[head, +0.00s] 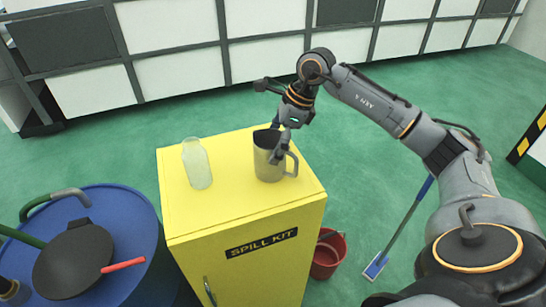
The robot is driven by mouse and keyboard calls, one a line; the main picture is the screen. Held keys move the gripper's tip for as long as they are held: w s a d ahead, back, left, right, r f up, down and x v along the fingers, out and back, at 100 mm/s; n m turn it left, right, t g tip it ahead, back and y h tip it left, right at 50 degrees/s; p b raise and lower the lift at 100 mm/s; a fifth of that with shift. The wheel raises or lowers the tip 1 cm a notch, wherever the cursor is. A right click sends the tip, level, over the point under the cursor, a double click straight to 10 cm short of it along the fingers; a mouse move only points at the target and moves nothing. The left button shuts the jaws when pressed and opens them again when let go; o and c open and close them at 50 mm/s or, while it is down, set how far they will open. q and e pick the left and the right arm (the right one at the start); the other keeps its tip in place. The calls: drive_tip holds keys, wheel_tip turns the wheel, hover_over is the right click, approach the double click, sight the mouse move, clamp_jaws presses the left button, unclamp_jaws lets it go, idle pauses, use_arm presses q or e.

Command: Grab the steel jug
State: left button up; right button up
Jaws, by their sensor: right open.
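The steel jug (267,160) stands upright on the yellow cabinet (225,203) marked "SPILL KIT", with its handle towards the right. My right gripper (279,150) reaches down from above at the jug's right rear side. It is open, and its fingers overlap the jug's rim and upper handle in the picture. I cannot tell whether they touch the jug. My left gripper does not show.
A clear glass bottle (197,164) stands left of the jug on the cabinet top. A blue drum (122,222) with a dark pan (73,262) is at the left. A red bucket (328,256) and a blue mop (377,264) are on the floor right of the cabinet.

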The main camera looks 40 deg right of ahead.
drive_tip(key=p+x, duration=0.2)
drive_tip(key=x, duration=0.1)
drive_tip(key=shift+s+d+f, duration=0.1)
drive_tip(key=shift+s+f, duration=0.05)
drive_tip(key=shift+f, duration=0.5)
drive_tip(key=shift+w+f, duration=0.2)
drive_tip(key=shift+s, duration=0.1)
drive_tip(key=c, duration=1)
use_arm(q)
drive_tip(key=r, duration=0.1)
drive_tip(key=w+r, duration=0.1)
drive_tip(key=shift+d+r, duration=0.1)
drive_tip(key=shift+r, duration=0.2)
use_arm(e)
drive_tip(key=shift+s, duration=0.1)
drive_tip(key=shift+c, duration=1)
